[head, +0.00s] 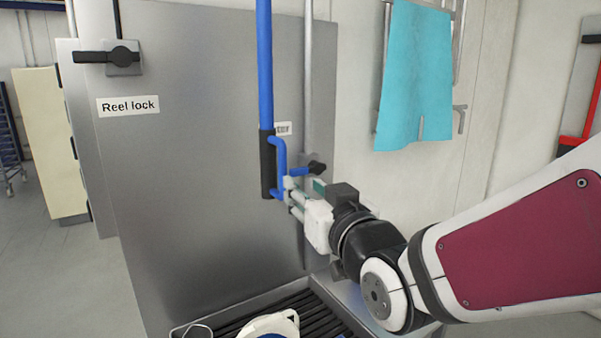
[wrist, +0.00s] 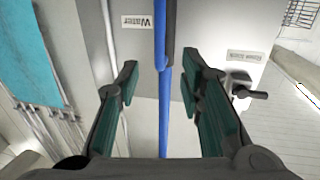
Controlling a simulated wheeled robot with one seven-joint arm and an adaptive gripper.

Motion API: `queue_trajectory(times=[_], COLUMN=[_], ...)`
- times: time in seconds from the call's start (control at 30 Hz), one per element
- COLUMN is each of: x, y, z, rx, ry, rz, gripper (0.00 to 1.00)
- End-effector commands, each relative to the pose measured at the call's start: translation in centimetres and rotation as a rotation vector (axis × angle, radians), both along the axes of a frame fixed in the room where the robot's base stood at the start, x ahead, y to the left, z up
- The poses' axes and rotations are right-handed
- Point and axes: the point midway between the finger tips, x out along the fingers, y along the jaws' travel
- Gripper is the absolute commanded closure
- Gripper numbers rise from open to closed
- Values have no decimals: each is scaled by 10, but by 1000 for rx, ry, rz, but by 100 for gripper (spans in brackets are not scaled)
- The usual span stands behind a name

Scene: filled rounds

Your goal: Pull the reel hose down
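The blue reel hose (head: 265,70) hangs straight down in front of a steel panel in the head view. A black sleeve (head: 267,165) and a blue side handle (head: 282,160) are at its lower end. My gripper (head: 290,190) is at the low part of this handle, reaching in from the right. In the wrist view my gripper (wrist: 160,88) is open, and a blue bar (wrist: 163,110) runs between its two fingers with a gap on each side. I cannot tell there which part is hose and which is handle.
The steel panel (head: 200,220) carries a black reel lock lever (head: 122,56) and a "Reel lock" label (head: 128,105). A pipe with a black valve knob (head: 317,167) is just behind my gripper. A slatted sink (head: 310,305) is below. A turquoise cloth (head: 415,80) hangs right.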

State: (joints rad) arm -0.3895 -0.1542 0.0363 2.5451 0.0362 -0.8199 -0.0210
Motion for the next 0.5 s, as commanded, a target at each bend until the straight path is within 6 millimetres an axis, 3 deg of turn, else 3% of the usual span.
queue_trajectory(times=[0.17, 0.5], x=[17, 75], y=[7, 31], z=[0, 0], rx=[0, 0], ry=[0, 1], rz=[0, -1], gripper=[65, 65])
